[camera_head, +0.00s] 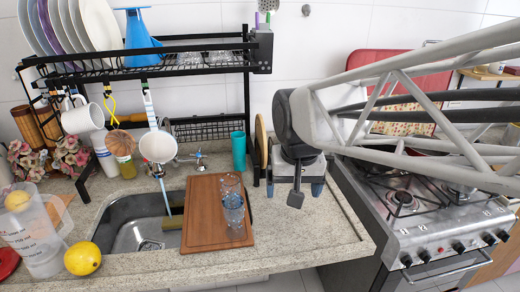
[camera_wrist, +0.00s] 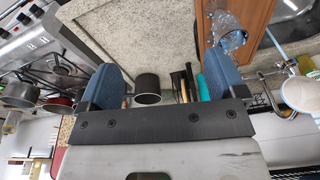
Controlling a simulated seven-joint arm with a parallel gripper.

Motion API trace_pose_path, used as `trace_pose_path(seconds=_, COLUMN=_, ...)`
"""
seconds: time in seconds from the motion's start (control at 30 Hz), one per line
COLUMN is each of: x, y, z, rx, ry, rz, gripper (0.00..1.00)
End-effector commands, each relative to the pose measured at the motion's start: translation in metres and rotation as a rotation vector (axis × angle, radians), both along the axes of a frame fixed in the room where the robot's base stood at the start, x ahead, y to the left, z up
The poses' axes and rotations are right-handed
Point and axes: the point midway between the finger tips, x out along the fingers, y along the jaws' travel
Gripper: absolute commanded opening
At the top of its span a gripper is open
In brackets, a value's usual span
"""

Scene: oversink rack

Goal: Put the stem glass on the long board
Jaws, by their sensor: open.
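A brown wooden board (camera_head: 205,228) lies across the right part of the sink; it also shows in the wrist view (camera_wrist: 262,12). Clear glassware (camera_head: 233,212) stands near its right edge, with a second clear shape (camera_head: 230,182) just behind. I cannot make out a stem, or whether these are separate glasses. Clear glass (camera_wrist: 229,32) also shows beside my right finger in the wrist view. My gripper (camera_head: 296,190) is open and empty, to the right of the board and glass, above the counter. Its blue fingers (camera_wrist: 163,80) are wide apart.
A black dish rack (camera_head: 160,68) with plates stands over the sink. A teal cup (camera_head: 238,150) and upright boards (camera_head: 261,140) stand behind. A pitcher (camera_head: 35,235) and lemon (camera_head: 83,258) are at the left, a stove (camera_head: 420,215) at the right. Front-right counter (camera_head: 310,240) is clear.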

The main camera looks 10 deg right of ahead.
Motion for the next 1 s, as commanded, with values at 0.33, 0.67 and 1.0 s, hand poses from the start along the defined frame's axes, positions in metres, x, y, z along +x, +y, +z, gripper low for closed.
trace_pose_path(seconds=0.33, x=-0.098, y=-0.029, z=-0.023, rx=-0.033, ry=-0.067, rz=0.102, gripper=0.9)
trace_pose_path(seconds=0.67, x=-0.108, y=-0.031, z=-0.027, rx=-0.037, ry=-0.074, rz=0.117, gripper=0.9)
trace_pose_path(seconds=1.0, x=-0.108, y=-0.031, z=-0.027, rx=-0.037, ry=-0.074, rz=0.116, gripper=0.9)
